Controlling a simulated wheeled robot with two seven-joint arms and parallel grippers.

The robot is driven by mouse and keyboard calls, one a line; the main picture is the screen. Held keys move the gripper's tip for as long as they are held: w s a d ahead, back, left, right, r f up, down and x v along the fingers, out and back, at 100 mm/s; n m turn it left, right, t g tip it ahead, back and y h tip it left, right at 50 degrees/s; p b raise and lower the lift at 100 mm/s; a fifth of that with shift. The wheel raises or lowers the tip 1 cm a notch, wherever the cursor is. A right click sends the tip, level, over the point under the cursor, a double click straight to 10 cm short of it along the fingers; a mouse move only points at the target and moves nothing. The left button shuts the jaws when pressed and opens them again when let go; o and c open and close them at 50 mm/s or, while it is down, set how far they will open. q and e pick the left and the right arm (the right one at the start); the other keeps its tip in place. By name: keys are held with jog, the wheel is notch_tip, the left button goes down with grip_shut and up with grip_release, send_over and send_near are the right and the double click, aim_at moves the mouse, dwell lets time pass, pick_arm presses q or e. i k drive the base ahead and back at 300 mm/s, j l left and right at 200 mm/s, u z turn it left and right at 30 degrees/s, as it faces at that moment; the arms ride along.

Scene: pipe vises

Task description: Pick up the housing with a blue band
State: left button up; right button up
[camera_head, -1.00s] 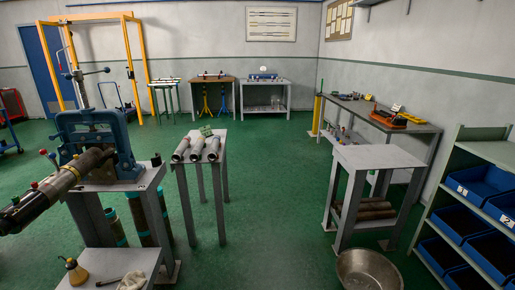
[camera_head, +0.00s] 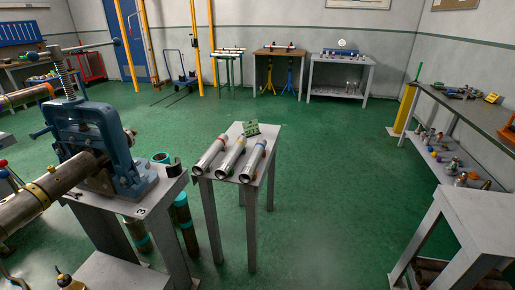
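Three silvery cylindrical housings lie side by side on a small grey table (camera_head: 264,132) in the middle of the head view. The right one (camera_head: 252,165) seems to carry a blue band near its far end. The middle one (camera_head: 231,158) seems to have a yellow band, and the left one (camera_head: 210,156) a red band. The bands are small in the picture. A small green card or block (camera_head: 251,129) stands behind the housings. Neither of my grippers is in view.
A blue pipe vise (camera_head: 105,145) clamps a thick pipe (camera_head: 45,200) on a grey stand at left. Teal-banded pipes (camera_head: 186,222) stand beneath. A grey table (camera_head: 480,215) and a long bench (camera_head: 465,110) are at right. Green floor (camera_head: 330,200) right of the housings is clear.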

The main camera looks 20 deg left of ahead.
aim_at(254, 158)
jog(key=i+l+u, duration=0.1)
jog(key=i+u, duration=0.3)
jog(key=i+l+u, duration=0.2)
jog(key=i+u, duration=0.25)
jog(key=i+l+u, duration=0.4)
jog(key=k+j, duration=0.1)
